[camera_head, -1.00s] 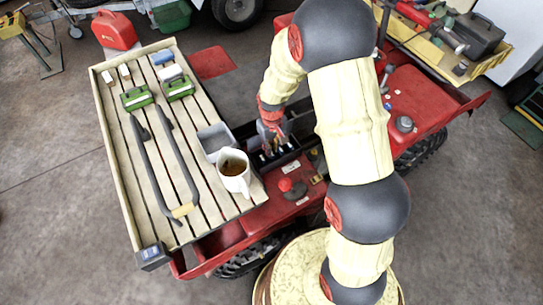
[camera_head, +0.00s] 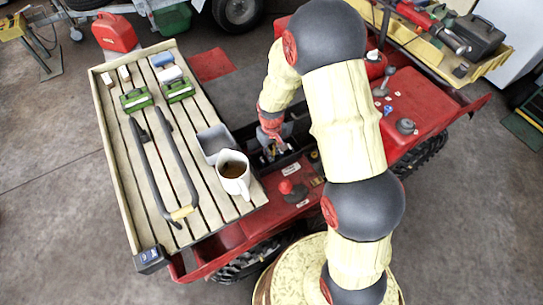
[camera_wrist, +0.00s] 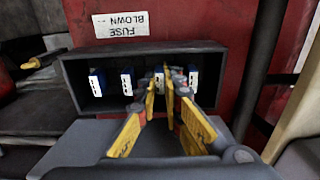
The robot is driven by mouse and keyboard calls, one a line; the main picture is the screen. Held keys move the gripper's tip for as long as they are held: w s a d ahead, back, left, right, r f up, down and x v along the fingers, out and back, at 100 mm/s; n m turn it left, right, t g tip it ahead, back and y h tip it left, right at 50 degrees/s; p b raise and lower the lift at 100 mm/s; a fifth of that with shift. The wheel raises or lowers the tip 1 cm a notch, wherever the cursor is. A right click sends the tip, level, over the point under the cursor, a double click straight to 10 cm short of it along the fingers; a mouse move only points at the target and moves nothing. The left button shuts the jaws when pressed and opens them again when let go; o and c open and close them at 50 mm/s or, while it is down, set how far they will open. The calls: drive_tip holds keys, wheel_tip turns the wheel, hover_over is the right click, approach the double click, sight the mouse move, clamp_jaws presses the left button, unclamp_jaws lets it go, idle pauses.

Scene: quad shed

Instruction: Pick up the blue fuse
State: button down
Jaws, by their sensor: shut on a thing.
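In the wrist view several blue fuses with pale faces stand in a row in a dark open box (camera_wrist: 225,58). Two are to the left, a far left fuse (camera_wrist: 97,83) and a second fuse (camera_wrist: 127,81), and a right fuse (camera_wrist: 193,78) is beside my fingers. My gripper (camera_wrist: 161,80) has its yellow fingers shut on one blue fuse (camera_wrist: 160,76), mostly hidden between the fingertips and still at the box. In the head view my gripper (camera_head: 273,147) reaches down at the box, and its fingertips are hard to make out.
An upside-down label reading "FUSE BLOWN" (camera_wrist: 121,25) is on the red panel above the box. In the head view a white mug (camera_head: 234,184) and a grey bin (camera_head: 213,139) stand close left on the slatted rack (camera_head: 112,165). A red knob (camera_head: 286,187) is in front.

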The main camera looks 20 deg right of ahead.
drive_tip(key=shift+r, duration=0.15)
drive_tip(key=shift+r, duration=0.2)
drive_tip(key=r, duration=0.1)
drive_tip(key=r+p, duration=0.1)
drive_tip(key=r, duration=0.1)
drive_tip(key=shift+s+a+r, duration=0.1)
drive_tip(key=shift+s+r, duration=0.05)
drive_tip(key=shift+s, duration=0.05)
drive_tip(key=s+a+r+p, duration=0.3)
drive_tip(key=s+r, duration=0.6)
drive_tip(key=s, duration=0.4)
drive_tip(key=shift+a, duration=0.65)
